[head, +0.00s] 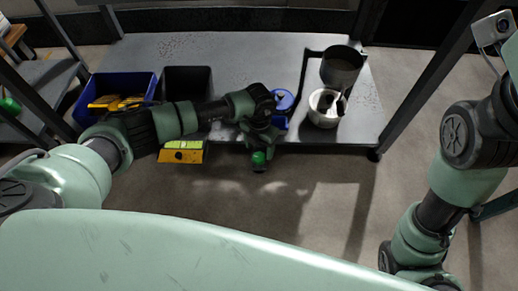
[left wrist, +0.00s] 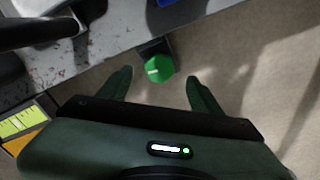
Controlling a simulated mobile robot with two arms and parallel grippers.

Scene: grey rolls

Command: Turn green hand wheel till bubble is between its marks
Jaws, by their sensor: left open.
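The green hand wheel (head: 259,159) sits on a dark stem at the front edge of the grey table. It also shows in the left wrist view (left wrist: 159,68). My left gripper (left wrist: 158,80) is open, its fingers on either side of the wheel and apart from it. In the head view the left gripper (head: 259,140) is just above the wheel. The yellow level (head: 182,151) with its yellow-green vial (head: 184,144) is left of the wheel at the table's front edge. Its vial is partly in the left wrist view (left wrist: 20,121); I cannot make out the bubble. My right gripper is out of view.
The grey table (head: 240,60) carries a blue bin (head: 120,82) with yellow things, a dark bin (head: 187,80), a blue object (head: 283,100), a silver pot (head: 322,118) and a dark grey cup (head: 342,66). The floor (head: 310,190) before the table is clear.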

